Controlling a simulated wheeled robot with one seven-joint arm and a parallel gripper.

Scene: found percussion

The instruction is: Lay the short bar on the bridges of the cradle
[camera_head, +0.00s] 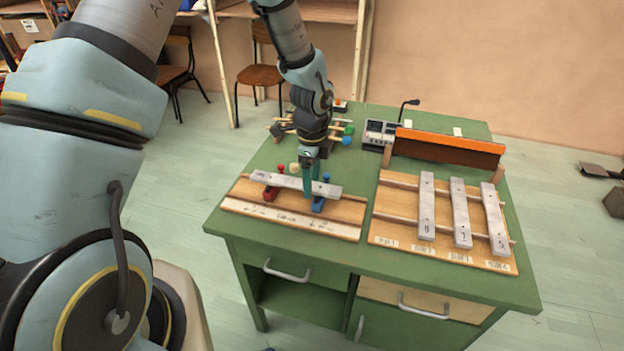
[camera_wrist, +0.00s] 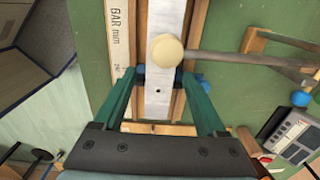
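The short bar (camera_head: 292,184) is a grey metal strip on the wooden cradle (camera_head: 348,211) at the desk's left. It lies across the red bridge (camera_head: 270,193) and the blue bridge (camera_head: 318,205) and looks seated on both. My gripper (camera_head: 310,190) is above the bar's right part, pointing down. In the wrist view its teal fingers (camera_wrist: 158,75) stand apart on either side of the bar (camera_wrist: 157,98), with gaps, near the blue bridge (camera_wrist: 178,77). The bar's underside contact is hidden.
A cream mallet head (camera_wrist: 166,50) shows over the bar in the wrist view. A grey device (camera_head: 379,133) and an orange-brown panel (camera_head: 448,148) stand at the back.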

